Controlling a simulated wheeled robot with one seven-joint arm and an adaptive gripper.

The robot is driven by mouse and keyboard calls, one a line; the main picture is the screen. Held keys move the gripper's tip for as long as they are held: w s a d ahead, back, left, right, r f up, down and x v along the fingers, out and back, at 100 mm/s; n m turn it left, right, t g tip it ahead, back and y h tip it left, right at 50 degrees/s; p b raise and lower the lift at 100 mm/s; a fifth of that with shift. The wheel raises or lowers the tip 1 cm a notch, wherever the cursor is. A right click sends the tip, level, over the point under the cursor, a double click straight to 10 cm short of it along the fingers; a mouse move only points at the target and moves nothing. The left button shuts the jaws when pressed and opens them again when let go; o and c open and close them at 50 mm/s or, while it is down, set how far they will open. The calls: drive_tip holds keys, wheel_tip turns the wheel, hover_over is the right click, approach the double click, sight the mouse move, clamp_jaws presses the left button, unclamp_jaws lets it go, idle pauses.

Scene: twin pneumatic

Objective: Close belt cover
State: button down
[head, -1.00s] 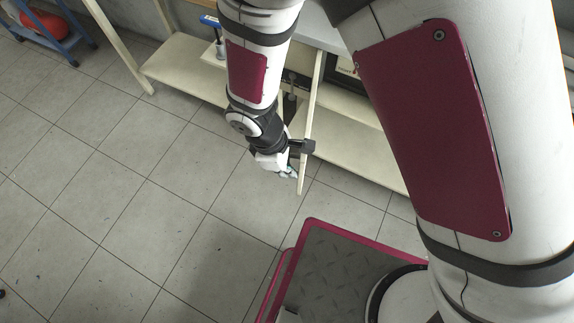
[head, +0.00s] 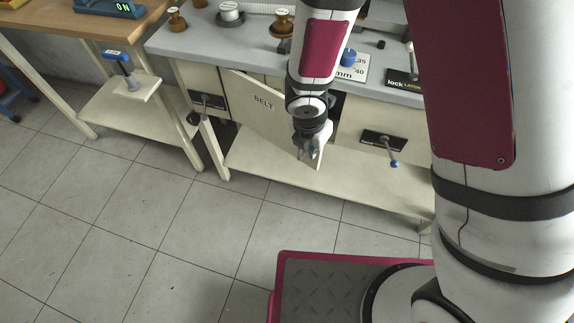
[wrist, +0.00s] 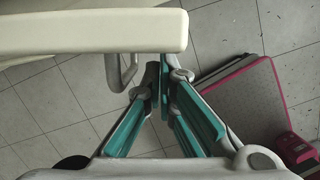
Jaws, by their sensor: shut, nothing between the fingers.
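The belt cover (head: 263,103) is a cream panel marked "BELT" on the front of the grey-topped bench. It stands at a slant to the bench front, with a dark gap beside it. My gripper (head: 312,155) is at the right end of the cover, in front of the bench's lower shelf. In the wrist view my gripper (wrist: 160,92) has its teal-padded fingers together and empty. A cream panel edge (wrist: 90,35), apparently the cover, crosses the top just beyond the fingertips. A grey handle (wrist: 122,75) shows below it. I cannot tell whether fingers and panel touch.
The bench top (head: 195,40) holds brown and white knobs. A latch plate with a blue-tipped lever (head: 385,142) is right of my gripper. The lower shelf (head: 350,185) juts out below. A wooden table (head: 60,25) stands left. The tiled floor (head: 110,220) is open at front left.

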drive_tip(key=w+d+n+p, duration=0.2)
drive_tip(key=w+d, duration=0.2)
drive_tip(key=w, duration=0.3)
drive_tip(key=shift+d+n+y, duration=0.2)
drive_tip(key=shift+n+y, duration=0.1)
drive_tip(key=shift+n, duration=0.1)
drive_tip(key=shift+w, duration=0.1)
